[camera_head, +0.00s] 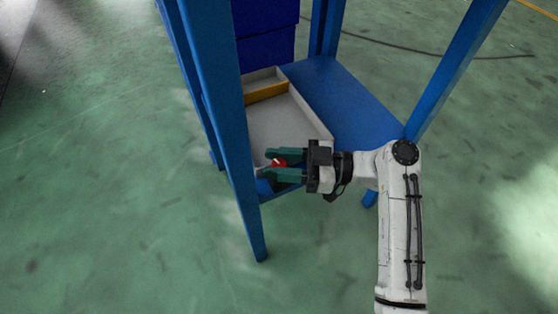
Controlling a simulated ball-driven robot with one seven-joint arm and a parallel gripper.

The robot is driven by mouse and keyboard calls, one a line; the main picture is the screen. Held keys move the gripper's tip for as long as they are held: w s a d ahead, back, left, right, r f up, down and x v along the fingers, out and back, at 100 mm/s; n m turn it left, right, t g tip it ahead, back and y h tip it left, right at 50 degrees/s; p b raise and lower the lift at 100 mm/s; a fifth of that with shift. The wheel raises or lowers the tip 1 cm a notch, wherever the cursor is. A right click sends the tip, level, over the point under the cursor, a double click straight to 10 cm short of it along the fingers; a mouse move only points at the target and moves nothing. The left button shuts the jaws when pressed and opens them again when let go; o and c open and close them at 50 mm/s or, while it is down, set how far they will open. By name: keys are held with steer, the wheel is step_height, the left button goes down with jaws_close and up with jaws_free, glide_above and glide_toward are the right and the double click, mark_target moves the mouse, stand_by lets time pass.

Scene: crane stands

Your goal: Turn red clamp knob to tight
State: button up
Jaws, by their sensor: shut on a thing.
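The red clamp knob (279,162) shows as a small red patch between the green fingers of my gripper (279,163). The fingers point left and are shut on the knob, one above it and one below it in the picture. The fingers hide much of the knob, and any mark on it is too small to read. A small grey part (261,170) shows just left of the fingertips. The knob is at the near end of the blue stand's lower shelf (342,97), close to the front left leg.
The blue stand's front left leg (233,130) rises just left of my gripper. Another leg (452,70) stands to the right. A pale tray (272,118) with a yellow divider lies on the shelf, and dark blue boxes (266,45) stand behind. The green floor (110,190) at left is clear.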

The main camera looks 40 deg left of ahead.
steer(key=shift+s+r+m+t+y+p, duration=0.15)
steer(key=shift+m+t+y+p, duration=0.5)
steer(key=shift+t+p, duration=0.35)
steer(key=shift+m+t+y+p, duration=0.6)
steer(key=shift+m+t, duration=0.35)
steer(key=shift+t, duration=0.15)
steer(key=o, duration=0.9)
steer(key=shift+o, duration=0.2)
steer(key=shift+w+d, duration=0.1)
steer(key=shift+w, duration=0.1)
steer(key=p+v, duration=0.2)
steer(key=v, duration=0.8)
steer(key=shift+w+d+p, duration=0.15)
steer(key=shift+d+p, duration=0.1)
steer(key=shift+p, duration=0.05)
